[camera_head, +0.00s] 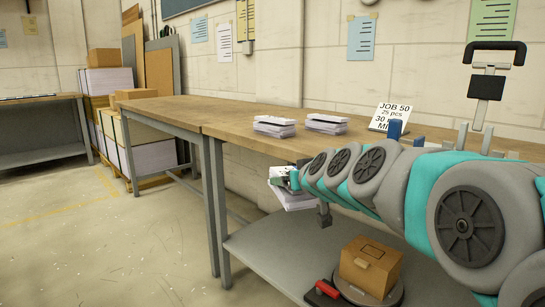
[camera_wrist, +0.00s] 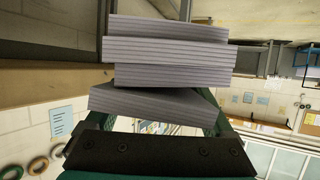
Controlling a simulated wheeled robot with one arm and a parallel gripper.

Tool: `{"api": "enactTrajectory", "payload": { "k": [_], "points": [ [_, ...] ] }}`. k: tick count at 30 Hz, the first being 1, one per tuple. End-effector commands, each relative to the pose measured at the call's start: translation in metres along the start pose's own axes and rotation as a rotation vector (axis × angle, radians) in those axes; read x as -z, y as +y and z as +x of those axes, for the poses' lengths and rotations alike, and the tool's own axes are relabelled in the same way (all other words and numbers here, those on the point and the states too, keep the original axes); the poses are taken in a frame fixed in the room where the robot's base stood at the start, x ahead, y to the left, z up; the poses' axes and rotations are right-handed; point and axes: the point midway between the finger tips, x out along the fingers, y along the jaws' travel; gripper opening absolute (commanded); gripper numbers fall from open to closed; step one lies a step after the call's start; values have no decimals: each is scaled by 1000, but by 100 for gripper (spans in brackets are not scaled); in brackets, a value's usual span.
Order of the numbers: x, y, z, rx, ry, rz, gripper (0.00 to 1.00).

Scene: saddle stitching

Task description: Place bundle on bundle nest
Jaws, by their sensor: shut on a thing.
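My gripper (camera_head: 284,178) is shut on a bundle (camera_head: 294,200) of pale booklets, held below table-top height in front of the table's front edge. In the wrist view, the held bundle (camera_wrist: 165,62) fills the upper middle as several uneven grey layers, the lowest one tilted. The gripper's dark bar (camera_wrist: 155,155) lies just below it; the fingertips are mostly hidden. Two other bundles, a left one (camera_head: 274,126) and a right one (camera_head: 326,123), lie on the table. I cannot make out the bundle nest for certain.
The long wooden table (camera_head: 190,108) has clear top to the left of the bundles. A job sign (camera_head: 391,117) and a blue block (camera_head: 395,130) stand right of them. A cardboard box (camera_head: 370,266) and a red-handled tool (camera_head: 326,288) are on the lower shelf (camera_head: 265,250).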

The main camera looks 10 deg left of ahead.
Motion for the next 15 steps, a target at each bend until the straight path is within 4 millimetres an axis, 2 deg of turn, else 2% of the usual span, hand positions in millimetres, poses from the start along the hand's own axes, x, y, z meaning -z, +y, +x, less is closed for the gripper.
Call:
{"api": "enactTrajectory", "payload": {
  "k": [1,3,6,9,15],
  "points": [
    [-21,15,6,-58,-9,20,0],
    [-50,40,15,-152,-12,59,0],
    [-82,72,21,-269,-9,106,0],
    [-103,97,23,-356,-3,141,0],
    [-138,136,24,-483,-3,196,0]
  ]
}}
